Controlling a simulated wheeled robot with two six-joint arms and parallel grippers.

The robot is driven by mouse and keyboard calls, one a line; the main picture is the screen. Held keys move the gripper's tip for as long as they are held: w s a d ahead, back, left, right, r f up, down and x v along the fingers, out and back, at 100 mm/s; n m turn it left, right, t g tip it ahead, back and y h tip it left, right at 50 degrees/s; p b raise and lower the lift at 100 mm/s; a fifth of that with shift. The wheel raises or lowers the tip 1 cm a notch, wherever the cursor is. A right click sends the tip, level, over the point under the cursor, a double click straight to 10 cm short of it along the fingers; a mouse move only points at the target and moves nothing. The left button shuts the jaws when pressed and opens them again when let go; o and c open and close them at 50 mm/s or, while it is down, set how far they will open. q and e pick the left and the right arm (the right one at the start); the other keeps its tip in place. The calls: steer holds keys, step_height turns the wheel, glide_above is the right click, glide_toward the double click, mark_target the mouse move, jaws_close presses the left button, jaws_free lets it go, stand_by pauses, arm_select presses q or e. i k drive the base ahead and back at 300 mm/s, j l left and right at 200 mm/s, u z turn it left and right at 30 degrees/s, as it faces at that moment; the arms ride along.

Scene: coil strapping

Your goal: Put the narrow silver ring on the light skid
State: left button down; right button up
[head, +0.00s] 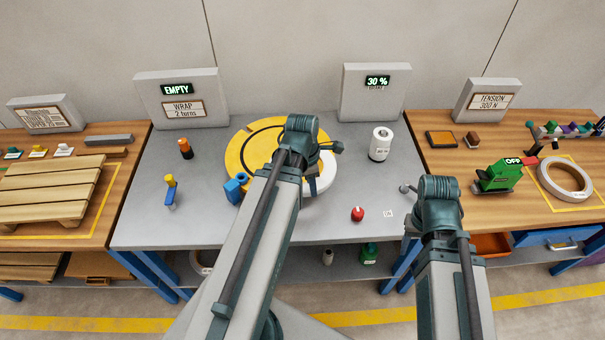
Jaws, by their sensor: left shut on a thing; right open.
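A pale wooden skid (52,188) lies on the left bench inside a yellow outline. A silver-grey ring (566,181) lies flat on the right bench inside another yellow outline. My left gripper (312,186) is over the right side of the yellow turntable (243,150), shut on a pale round thing (325,176). My arm hides most of that thing, so I cannot tell whether it is the narrow ring. My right gripper (405,189) is open near the grey table's right edge, mostly hidden by its wrist.
A blue block (236,187) sits at the turntable's edge. A white roll (380,144), a red round item (357,214) and a blue-yellow tool (170,192) stand on the grey table. A green tool (497,177) is beside the right ring. Another ring (201,262) is partly visible below.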

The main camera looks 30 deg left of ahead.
mark_target(29, 188)
steer(key=k+j, duration=0.2)
steer(key=j, duration=0.3)
steer(key=k+j+u, duration=0.15)
steer(key=j, duration=0.3)
steer(key=k+j, duration=0.25)
steer(key=j, duration=0.25)
steer(key=k+j+u, duration=0.1)
steer(key=j, duration=0.45)
steer(key=k+j, duration=0.3)
steer(key=j, duration=0.2)
steer(key=k+j+u, duration=0.15)
steer(key=j, duration=0.35)
steer(key=k+j, duration=0.15)
steer(key=j, duration=0.4)
steer(key=k+j+u, duration=0.1)
steer(key=j, duration=0.45)
steer(key=k, duration=0.05)
